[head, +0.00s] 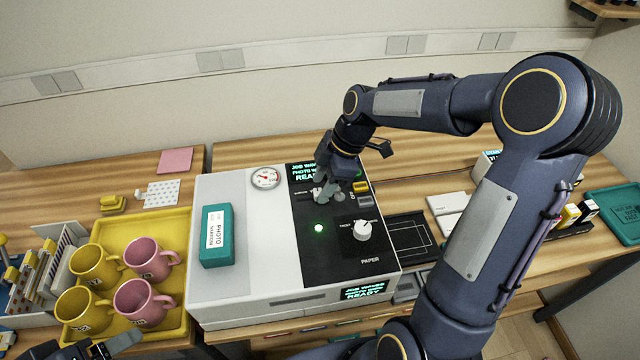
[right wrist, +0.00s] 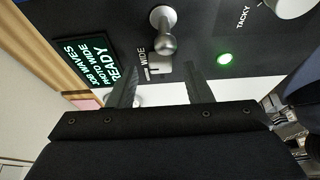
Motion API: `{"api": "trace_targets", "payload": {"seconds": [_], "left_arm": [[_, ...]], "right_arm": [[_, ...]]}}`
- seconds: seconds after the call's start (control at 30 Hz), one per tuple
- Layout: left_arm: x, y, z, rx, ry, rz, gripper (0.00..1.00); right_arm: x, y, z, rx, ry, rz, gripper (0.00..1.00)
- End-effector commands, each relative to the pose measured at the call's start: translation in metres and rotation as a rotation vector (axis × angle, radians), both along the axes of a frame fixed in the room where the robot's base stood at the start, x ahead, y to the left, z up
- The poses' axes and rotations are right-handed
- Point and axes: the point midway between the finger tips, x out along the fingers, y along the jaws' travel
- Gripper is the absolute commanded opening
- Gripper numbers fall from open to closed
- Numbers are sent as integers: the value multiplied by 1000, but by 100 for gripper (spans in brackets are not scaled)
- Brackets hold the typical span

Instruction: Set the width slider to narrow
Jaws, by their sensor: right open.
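The width slider (right wrist: 167,42) shows in the right wrist view as a silver ball knob on the press's black panel, beside the printed word WIDE. In the head view my right gripper mostly covers it. My right gripper (head: 328,190) is over the panel; in the right wrist view its fingers (right wrist: 162,75) are apart with nothing between them, just short of the knob. I cannot tell whether they touch it. The panel screen (right wrist: 91,62) reads JOB WAVES, PHOTO WIDE, READY. My left gripper (head: 98,350) shows partly at the lower left edge; its jaws are unclear.
The white press (head: 240,290) carries a gauge (head: 265,178), a green lamp (head: 318,228), a paper dial (head: 362,230) and a teal photo box (head: 217,236). A yellow tray (head: 180,225) with several mugs stands at left. My right arm spans the right side.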

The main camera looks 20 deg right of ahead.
Motion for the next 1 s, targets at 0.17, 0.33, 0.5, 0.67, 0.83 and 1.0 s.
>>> {"api": "trace_targets", "payload": {"seconds": [0.17,0.33,0.5,0.67,0.83,1.0], "left_arm": [[0,0,2,0,0,0,76],[0,0,2,0,0,0,76],[0,0,2,0,0,0,76],[0,0,2,0,0,0,76],[0,0,2,0,0,0,76],[0,0,1,0,0,0,76]], "right_arm": [[1,5,-13,0,1,-1,45],[1,6,-14,0,-1,-1,45],[1,6,-14,0,-1,-1,36],[1,6,-14,0,-1,-1,15],[1,6,-14,0,0,-1,0],[2,8,-14,0,0,0,0]]}}
